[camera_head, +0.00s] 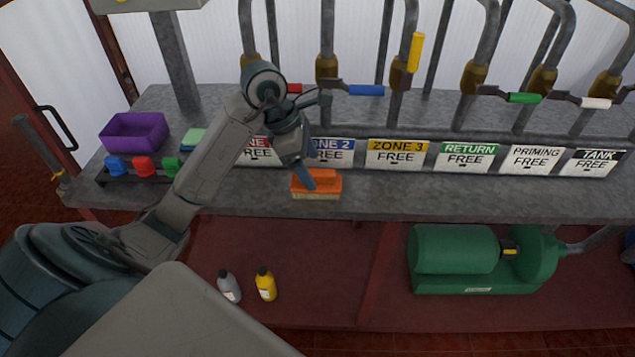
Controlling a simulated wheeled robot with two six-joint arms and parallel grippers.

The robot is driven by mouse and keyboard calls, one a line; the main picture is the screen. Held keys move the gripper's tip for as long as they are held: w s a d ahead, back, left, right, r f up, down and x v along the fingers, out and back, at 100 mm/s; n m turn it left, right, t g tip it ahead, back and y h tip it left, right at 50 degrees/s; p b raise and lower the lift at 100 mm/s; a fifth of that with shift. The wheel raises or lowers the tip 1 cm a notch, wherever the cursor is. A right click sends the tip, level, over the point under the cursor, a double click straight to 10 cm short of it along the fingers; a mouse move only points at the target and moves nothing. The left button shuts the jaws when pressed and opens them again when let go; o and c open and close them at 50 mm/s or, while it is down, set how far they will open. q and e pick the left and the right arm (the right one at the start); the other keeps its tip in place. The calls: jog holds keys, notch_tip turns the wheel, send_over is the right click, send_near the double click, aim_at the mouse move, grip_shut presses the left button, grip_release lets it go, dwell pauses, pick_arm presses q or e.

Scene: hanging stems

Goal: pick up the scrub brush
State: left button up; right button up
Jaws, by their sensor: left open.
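The scrub brush (328,185) has an orange back and a pale bristle base. It lies on the grey bench (400,192), close to the front edge and below the ZONE 2 sign. My left gripper (303,184) comes down onto it from above. The jaws are open, with one finger in front of the orange back at its left part. The other finger is hard to make out, and I cannot tell whether either touches the brush. My right gripper does not show.
Signs (396,154) stand behind the brush, with pipes and coloured valve handles (366,90) above. A purple bin (134,132), a green sponge (193,140) and coloured knobs (144,166) are at the left. Two bottles (266,284) and a green pump (455,250) are below. The bench right of the brush is clear.

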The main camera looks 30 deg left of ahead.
aim_at(316, 171)
pick_arm(q)
jog(key=shift+w+d+f, duration=0.1)
jog(key=shift+w+f, duration=0.05)
jog(key=shift+f, duration=0.1)
jog(key=shift+w+p+x, duration=0.2)
jog(key=shift+p+x, duration=0.6)
jog(key=shift+x, duration=1.55)
jog(key=c, duration=1.1)
jog(key=shift+r, duration=0.1)
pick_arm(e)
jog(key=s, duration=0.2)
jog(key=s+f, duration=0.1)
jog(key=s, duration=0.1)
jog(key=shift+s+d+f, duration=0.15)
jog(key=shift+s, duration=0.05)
